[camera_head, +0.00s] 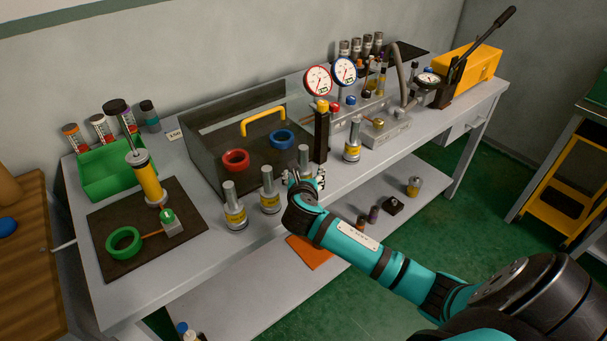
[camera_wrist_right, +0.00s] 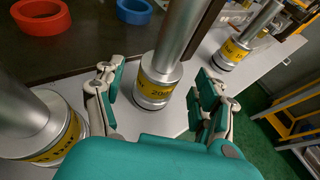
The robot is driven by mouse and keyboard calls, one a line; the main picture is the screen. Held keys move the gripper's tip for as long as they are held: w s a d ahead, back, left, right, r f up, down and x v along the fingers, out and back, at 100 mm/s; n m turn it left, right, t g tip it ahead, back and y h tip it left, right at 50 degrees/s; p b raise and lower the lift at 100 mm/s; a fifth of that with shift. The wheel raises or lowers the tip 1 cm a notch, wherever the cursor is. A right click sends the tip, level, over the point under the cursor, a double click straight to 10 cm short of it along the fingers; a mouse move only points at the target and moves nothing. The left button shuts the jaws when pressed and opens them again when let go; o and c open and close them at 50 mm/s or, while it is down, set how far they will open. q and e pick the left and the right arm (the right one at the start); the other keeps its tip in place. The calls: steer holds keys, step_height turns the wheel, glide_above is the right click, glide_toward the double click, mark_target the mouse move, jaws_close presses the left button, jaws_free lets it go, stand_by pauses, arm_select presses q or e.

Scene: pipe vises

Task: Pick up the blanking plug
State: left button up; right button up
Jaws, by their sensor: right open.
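Several upright steel plug-like pieces with yellow label bands stand along the bench's front. I cannot tell for certain which is the blanking plug. My right gripper (camera_head: 304,180) is at one of them (camera_head: 304,154), partly hiding its lower body in the head view. In the right wrist view this piece (camera_wrist_right: 155,88), with a long shaft and a band that seems to read 20, stands between the spread fingers of the right gripper (camera_wrist_right: 160,85). The fingers are open and do not visibly grip it. My left gripper is not in view.
Similar pieces (camera_head: 269,191) (camera_head: 235,207) stand to the left, and another (camera_head: 352,140) to the right. Two gauges (camera_head: 318,80) rise at the back right.

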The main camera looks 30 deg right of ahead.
steer(key=shift+x, duration=1.4)
steer(key=shift+a, duration=0.1)
jaws_close()
